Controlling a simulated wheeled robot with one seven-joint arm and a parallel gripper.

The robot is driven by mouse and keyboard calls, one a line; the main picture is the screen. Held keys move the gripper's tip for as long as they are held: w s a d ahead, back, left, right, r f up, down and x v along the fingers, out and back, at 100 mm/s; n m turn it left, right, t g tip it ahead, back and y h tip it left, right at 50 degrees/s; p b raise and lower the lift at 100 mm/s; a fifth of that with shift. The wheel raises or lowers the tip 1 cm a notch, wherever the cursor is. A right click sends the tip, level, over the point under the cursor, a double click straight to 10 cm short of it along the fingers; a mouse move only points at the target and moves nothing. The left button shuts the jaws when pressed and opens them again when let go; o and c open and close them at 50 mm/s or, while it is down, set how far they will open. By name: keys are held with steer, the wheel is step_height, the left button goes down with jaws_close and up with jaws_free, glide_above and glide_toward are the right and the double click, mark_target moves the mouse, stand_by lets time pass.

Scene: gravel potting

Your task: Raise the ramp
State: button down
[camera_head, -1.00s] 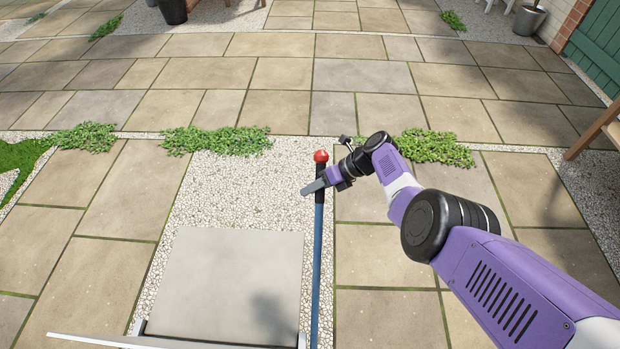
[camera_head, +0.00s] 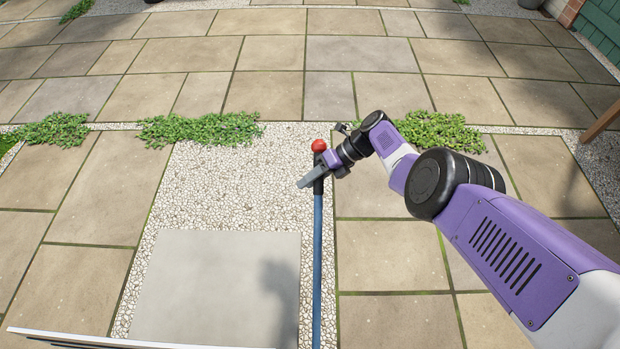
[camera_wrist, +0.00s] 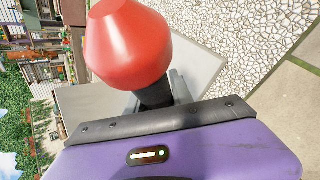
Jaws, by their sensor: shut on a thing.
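A tall blue lever (camera_head: 318,250) with a black grip and a red knob (camera_head: 319,145) stands beside the grey slab. My gripper (camera_head: 318,178) is shut on the lever's black grip just below the knob. In the wrist view the red knob (camera_wrist: 128,45) fills the top middle, with the black grip (camera_wrist: 155,95) under it; the fingers are largely hidden there. A flat grey slab (camera_head: 215,290) lies left of the lever on gravel. I cannot tell whether it is the ramp. A white-edged panel (camera_head: 100,340) shows at the bottom left, mostly cut off.
White gravel (camera_head: 235,185) surrounds the slab, with stone paving (camera_head: 390,255) on both sides. Low green plants (camera_head: 200,129) grow along the gravel strip behind. A wooden post (camera_head: 602,122) stands at the right edge. The paving beyond is clear.

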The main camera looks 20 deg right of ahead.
steer(key=shift+d+f, duration=0.35)
steer(key=shift+f, duration=0.15)
steer(key=c, duration=1.1)
jaws_free()
steer(key=shift+w, duration=0.1)
steer(key=shift+r, duration=0.15)
steer(key=shift+r, duration=0.1)
steer(key=p+v, duration=0.4)
steer(key=v, duration=0.3)
steer(key=shift+d+r, duration=0.2)
